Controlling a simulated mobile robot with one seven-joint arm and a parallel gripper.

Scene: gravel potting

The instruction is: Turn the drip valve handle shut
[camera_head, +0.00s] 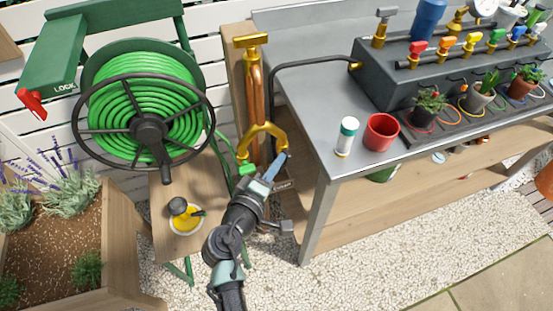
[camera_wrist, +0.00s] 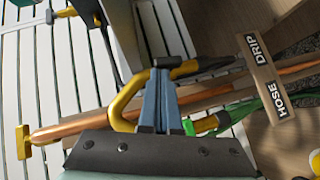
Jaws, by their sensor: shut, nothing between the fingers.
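A yellow two-way splitter (camera_head: 262,136) sits on the copper pipe between the hose reel and the bench. It also shows in the wrist view (camera_wrist: 124,102), behind my fingers. A wooden tag (camera_wrist: 264,75) reads DRIP and HOSE. A green fitting (camera_head: 246,169) is on the splitter's left outlet; it shows in the wrist view too (camera_wrist: 206,124). My gripper (camera_head: 279,160) is at the right, drip-side outlet, its blue fingers shut with nothing between them. In the wrist view the dark fingertips (camera_wrist: 166,63) overlap the yellow arm; I cannot tell whether they touch. The drip handle is not clearly distinguishable there.
The grey bench (camera_head: 305,112) stands close on the right, carrying a red pot (camera_head: 381,132) and a white bottle (camera_head: 346,137). A green hose reel (camera_head: 145,105) is on the left.

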